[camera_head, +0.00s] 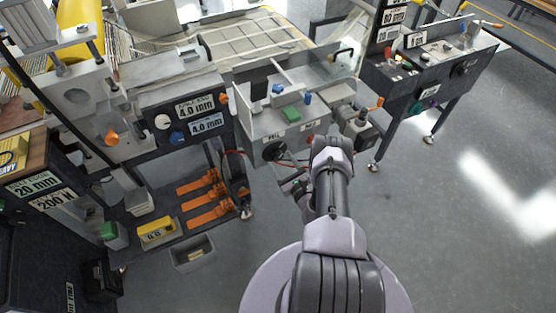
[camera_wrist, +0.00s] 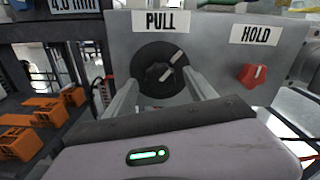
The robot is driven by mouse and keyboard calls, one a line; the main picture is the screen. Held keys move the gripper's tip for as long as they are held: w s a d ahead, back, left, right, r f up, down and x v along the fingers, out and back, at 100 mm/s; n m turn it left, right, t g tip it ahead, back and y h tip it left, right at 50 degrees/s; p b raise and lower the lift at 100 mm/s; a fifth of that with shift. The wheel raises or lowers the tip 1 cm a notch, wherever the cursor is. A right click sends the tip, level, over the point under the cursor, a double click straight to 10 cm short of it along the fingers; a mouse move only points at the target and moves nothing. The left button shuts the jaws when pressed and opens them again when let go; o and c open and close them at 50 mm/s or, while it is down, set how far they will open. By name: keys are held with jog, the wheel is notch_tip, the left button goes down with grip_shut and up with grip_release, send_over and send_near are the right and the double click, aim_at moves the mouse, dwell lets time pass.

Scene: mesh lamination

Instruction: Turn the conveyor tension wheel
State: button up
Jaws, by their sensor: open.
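A round black dial (camera_wrist: 160,70) with a raised grip and white marks sits under the PULL label on a grey panel, straight ahead in the wrist view. It also shows on the panel front in the head view (camera_head: 274,151). My gripper (camera_wrist: 160,80) is open, with one finger on each side of the dial's lower part. I cannot tell whether the fingers touch it. In the head view my gripper (camera_head: 292,181) is low in front of the panel, partly hidden by my arm. No label in view names a conveyor tension wheel.
A red knob (camera_wrist: 252,75) under the HOLD label is right of the dial. Orange blocks (camera_wrist: 32,125) lie on a lower shelf at left. Another machine (camera_head: 430,65) stands at right, and the floor (camera_head: 460,220) there is clear.

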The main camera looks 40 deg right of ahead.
jog(key=shift+x, duration=1.5)
jog(key=shift+c, duration=0.3)
jog(key=c, duration=1.3)
jog(key=shift+b, duration=0.3)
jog(key=shift+c, duration=0.2)
